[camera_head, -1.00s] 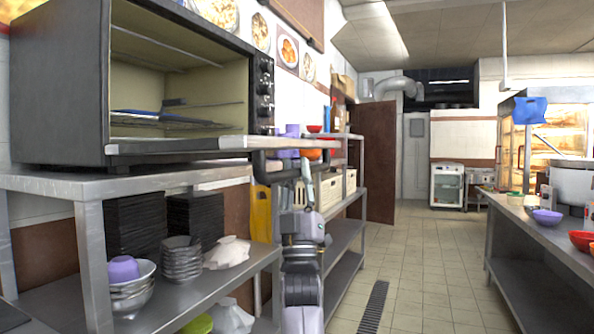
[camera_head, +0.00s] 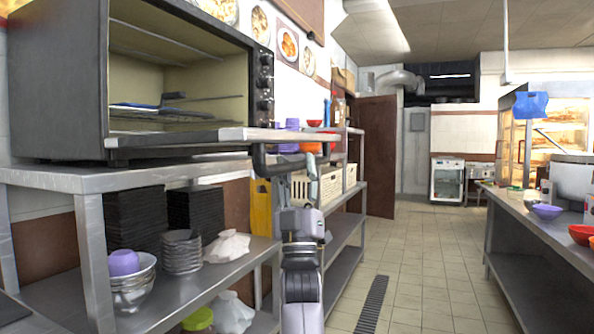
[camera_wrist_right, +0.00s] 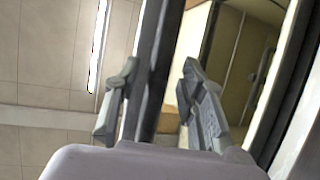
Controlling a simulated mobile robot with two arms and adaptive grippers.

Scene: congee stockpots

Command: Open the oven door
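The black oven (camera_head: 55,85) stands on the steel shelf at the left of the head view, its pale inside and racks showing. Its door (camera_head: 190,139) is folded down about level, out toward the aisle. A dark bar handle (camera_head: 262,163) runs along the door's outer end. My right gripper (camera_head: 308,168) is at the handle, its fingers partly hidden by its own body. In the right wrist view its fingers (camera_wrist_right: 160,105) are spread, with a dark bar (camera_wrist_right: 158,60), seemingly the handle, passing between them. My left gripper is out of view.
The steel shelf (camera_head: 90,181) below holds black trays (camera_head: 137,222), stacked bowls (camera_head: 181,252) and white bags. A steel counter (camera_head: 530,226) with bowls runs along the right. The tiled aisle (camera_head: 425,270) between is clear.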

